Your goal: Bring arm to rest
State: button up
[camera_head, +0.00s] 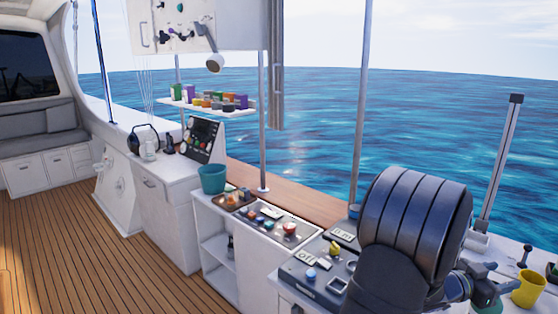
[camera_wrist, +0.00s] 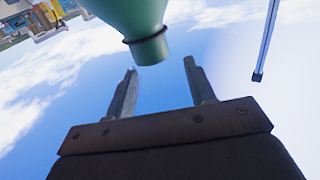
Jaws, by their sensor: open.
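In the wrist view my gripper (camera_wrist: 160,66) has its two fingers apart, with only sky between them. A green rounded thing with a narrow neck and a dark ring (camera_wrist: 148,42) shows just past the fingertips. It looks apart from the fingers, but its distance is hard to judge. In the head view my dark, ribbed arm fills the right foreground above the counter. My fingers cannot be made out there.
A counter with control panels (camera_head: 297,270) runs under and beside my arm. A yellow cup (camera_head: 528,288) stands at the right edge. A teal bucket (camera_head: 212,178), a tray of small parts (camera_head: 236,200) and a loaded shelf (camera_head: 208,104) are farther left. Upright poles (camera_head: 361,100) rise behind.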

jog(key=s+a+f, duration=0.1)
jog(key=a+f, duration=0.2)
jog(key=a, duration=0.9)
jog(key=w+d, duration=0.1)
jog(key=d, duration=1.1)
jog(key=s+r, duration=1.2)
jog(key=r, duration=0.5)
jog(key=w+d+t, duration=0.1)
jog(key=w+d, duration=0.5)
jog(key=w, duration=0.2)
jog(key=w+d+n, duration=0.1)
jog(key=w+d, duration=0.4)
jog(key=w, duration=0.4)
jog(key=shift+d+r+t, duration=0.25)
jog(key=shift+d+t, duration=0.15)
